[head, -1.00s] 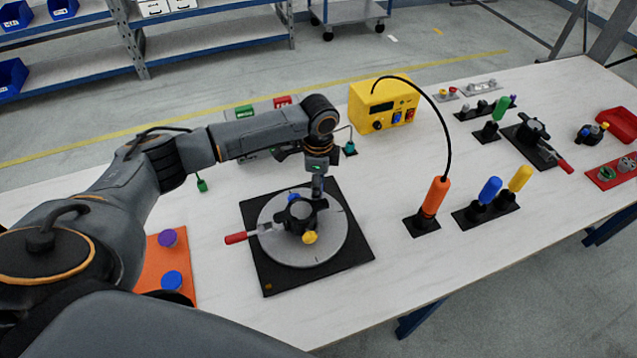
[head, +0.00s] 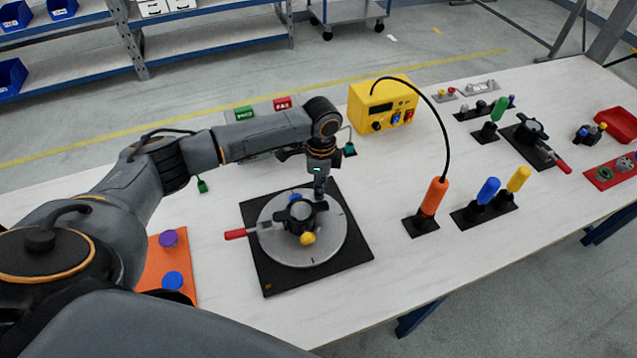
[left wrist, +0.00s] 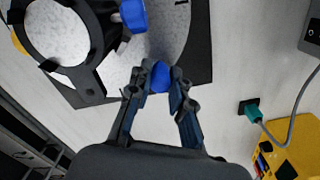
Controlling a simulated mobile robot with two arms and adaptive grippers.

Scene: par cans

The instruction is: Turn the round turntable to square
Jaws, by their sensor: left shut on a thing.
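The round turntable (head: 330,245) is a light grey disc on a black square base (head: 262,278). A dark ring-shaped fixture (head: 300,214) stands on it with a yellow knob (head: 307,239) at its front and a blue knob at its back. A red-tipped handle (head: 236,233) sticks out to the left. My left gripper (head: 320,196) is low over the disc's far edge. In the left wrist view its fingers (left wrist: 160,84) are shut on a blue knob (left wrist: 160,74) by the disc's edge. Another blue knob (left wrist: 132,14) is beside the fixture. My right gripper is not in view.
A yellow power box (head: 383,103) stands behind, with a cable running to an orange-handled tool (head: 433,197). Blue and yellow handles (head: 488,190) stand further right. An orange plate (head: 180,267) with two knobs lies left. The table directly right of the black base is clear.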

